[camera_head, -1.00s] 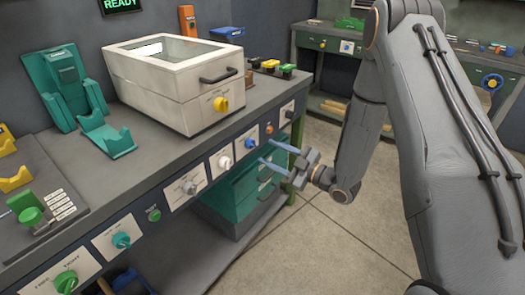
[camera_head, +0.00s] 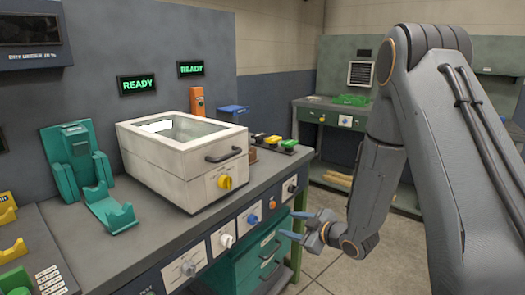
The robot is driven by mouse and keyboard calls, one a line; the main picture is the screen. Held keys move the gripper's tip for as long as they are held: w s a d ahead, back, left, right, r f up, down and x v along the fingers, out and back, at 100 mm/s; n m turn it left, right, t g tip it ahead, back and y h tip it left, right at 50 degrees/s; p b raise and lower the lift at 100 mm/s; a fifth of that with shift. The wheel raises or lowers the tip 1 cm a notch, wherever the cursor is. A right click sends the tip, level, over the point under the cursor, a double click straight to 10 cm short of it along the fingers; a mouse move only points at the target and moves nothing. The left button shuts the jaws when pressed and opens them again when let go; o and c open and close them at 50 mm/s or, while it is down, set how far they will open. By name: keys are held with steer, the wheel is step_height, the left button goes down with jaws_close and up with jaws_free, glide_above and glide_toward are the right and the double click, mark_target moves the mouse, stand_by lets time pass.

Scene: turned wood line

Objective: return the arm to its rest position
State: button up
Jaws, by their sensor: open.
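My gripper (camera_head: 296,226) is at the end of my grey arm, right of centre in the head view. Its two blue-tipped fingers are spread apart with nothing between them. It hangs beside the front of the workbench (camera_head: 150,243), at about the height of the knob panels. In the picture it overlaps the teal drawers (camera_head: 262,255) below the bench top. The arm bends down from its upper joint and folds back to the gripper.
A white box with a glass lid (camera_head: 170,170) and a teal cradle (camera_head: 85,170) stand on the bench. Yellow and green buttons (camera_head: 272,141) sit at its right end. Another green workbench (camera_head: 325,115) stands behind. Open floor (camera_head: 335,270) lies right of the near bench.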

steer(key=s+d+r+m+g+h, duration=0.2)
steer(key=s+d+r+m+h, duration=0.1)
steer(key=s+d+m+h, duration=0.25)
steer(key=s+d+r+m+g, duration=0.1)
steer(key=s+r+m+g, duration=0.1)
steer(key=s, duration=0.6)
steer(key=s+d+r+m+g+h+p, duration=0.1)
steer(key=s+r+m+g, duration=0.2)
steer(key=s, duration=0.6)
steer(key=s+d+r+m+g+h, duration=0.1)
steer(key=s+r+m+g, duration=0.1)
steer(key=s, duration=0.6)
steer(key=shift+s+d+r+m+g+p, duration=0.15)
steer(key=shift+s+d+m+g+p, duration=0.2)
steer(key=shift+m+g, duration=0.45)
steer(key=shift+n+h, duration=0.25)
